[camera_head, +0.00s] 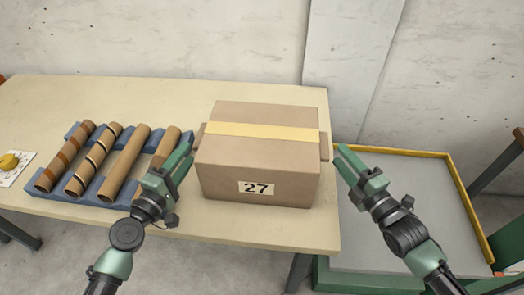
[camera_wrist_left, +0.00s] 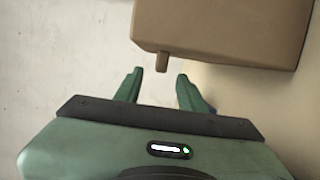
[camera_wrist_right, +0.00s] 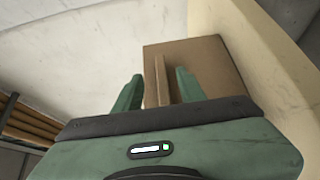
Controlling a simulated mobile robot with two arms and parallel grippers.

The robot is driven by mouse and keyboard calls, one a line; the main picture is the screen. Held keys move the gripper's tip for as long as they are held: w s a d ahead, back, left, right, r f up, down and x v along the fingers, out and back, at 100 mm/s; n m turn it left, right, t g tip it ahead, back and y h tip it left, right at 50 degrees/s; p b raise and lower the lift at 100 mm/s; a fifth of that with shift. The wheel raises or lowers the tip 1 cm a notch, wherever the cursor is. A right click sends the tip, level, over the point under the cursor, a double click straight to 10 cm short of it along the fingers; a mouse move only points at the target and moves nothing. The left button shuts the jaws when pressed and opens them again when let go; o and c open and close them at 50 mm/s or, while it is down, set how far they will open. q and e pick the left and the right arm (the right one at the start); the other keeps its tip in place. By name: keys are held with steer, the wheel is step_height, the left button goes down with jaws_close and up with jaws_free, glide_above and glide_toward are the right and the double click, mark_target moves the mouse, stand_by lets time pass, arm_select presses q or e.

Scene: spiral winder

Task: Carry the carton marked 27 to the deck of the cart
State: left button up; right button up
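The brown carton marked 27 (camera_head: 258,165) sits upright on the table, with a yellow tape band across its top and a tab handle on each side. My left gripper (camera_head: 183,158) is open at its left side. In the left wrist view the left handle (camera_wrist_left: 161,62) lies just beyond the gap between the fingertips. My right gripper (camera_head: 346,158) is open at its right side. In the right wrist view the right handle (camera_wrist_right: 162,82) shows between the fingers; I cannot tell whether they touch it. The cart's grey deck (camera_head: 425,195) is at the right.
The pale table (camera_head: 240,228) carries a blue rack (camera_head: 120,198) with several cardboard tubes left of the carton. The deck has a yellow rim (camera_head: 470,215) and looks empty. A wall stands behind.

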mark_target(199, 136)
arm_select(q)
steer(key=x, duration=0.8)
steer(key=shift+f, duration=0.1)
arm_select(e)
steer(key=x, duration=0.8)
steer(key=shift+d+f, duration=0.1)
steer(key=shift+s, duration=0.1)
arm_select(q)
steer(key=c, duration=0.9)
arm_select(e)
steer(key=c, duration=0.9)
arm_select(q)
jaws_close()
arm_select(e)
jaws_close()
arm_select(q)
steer(key=shift+f, duration=0.1)
